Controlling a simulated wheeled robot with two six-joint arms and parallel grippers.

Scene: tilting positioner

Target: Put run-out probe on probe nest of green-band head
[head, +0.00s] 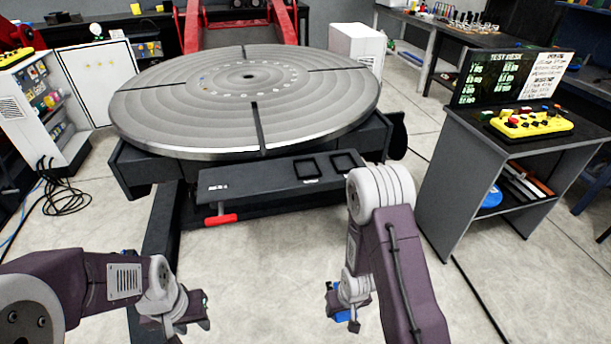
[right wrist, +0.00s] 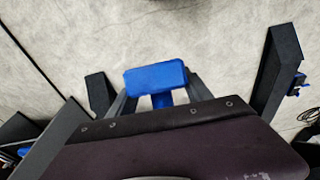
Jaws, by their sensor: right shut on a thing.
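The blue thing in my right gripper (head: 350,302) shows as a blue block (right wrist: 155,77) with a short stem between the fingers in the right wrist view; I take it for the run-out probe. The right gripper is shut on it and hangs low over the floor, in front of the positioner. In the head view only a small blue part (head: 342,316) shows. My left gripper (head: 194,318) is low at the lower left, away from the probe; its jaw gap is not clear. I cannot make out a green-band head or its probe nest.
The large round grooved table (head: 250,85) of the positioner fills the middle. A dark shelf (head: 255,183) with two square frames and a red handle (head: 220,219) juts out in front. The test desk (head: 460,175) with a yellow control box (head: 528,122) stands at right.

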